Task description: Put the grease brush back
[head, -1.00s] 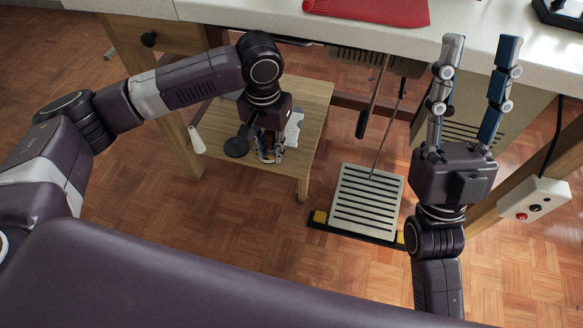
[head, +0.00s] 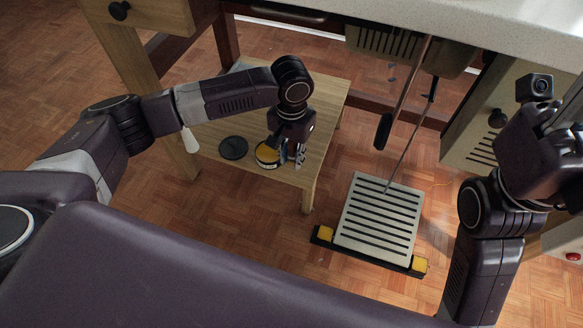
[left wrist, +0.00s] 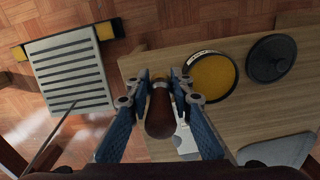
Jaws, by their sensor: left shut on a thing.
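The grease brush shows in the left wrist view as a rounded brown handle (left wrist: 159,112); its bristle end is hidden. My left gripper (left wrist: 160,84) is shut on this handle. In the head view the left gripper (head: 298,152) points down over the small wooden table, just right of an open round tin with yellow contents (head: 267,155). The tin also shows in the left wrist view (left wrist: 212,77). A dark round lid (head: 233,148) lies left of the tin. My right gripper (head: 560,140) is at the right edge, its fingers cut off by the frame.
A whitish flat item (left wrist: 188,140) lies below the left gripper.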

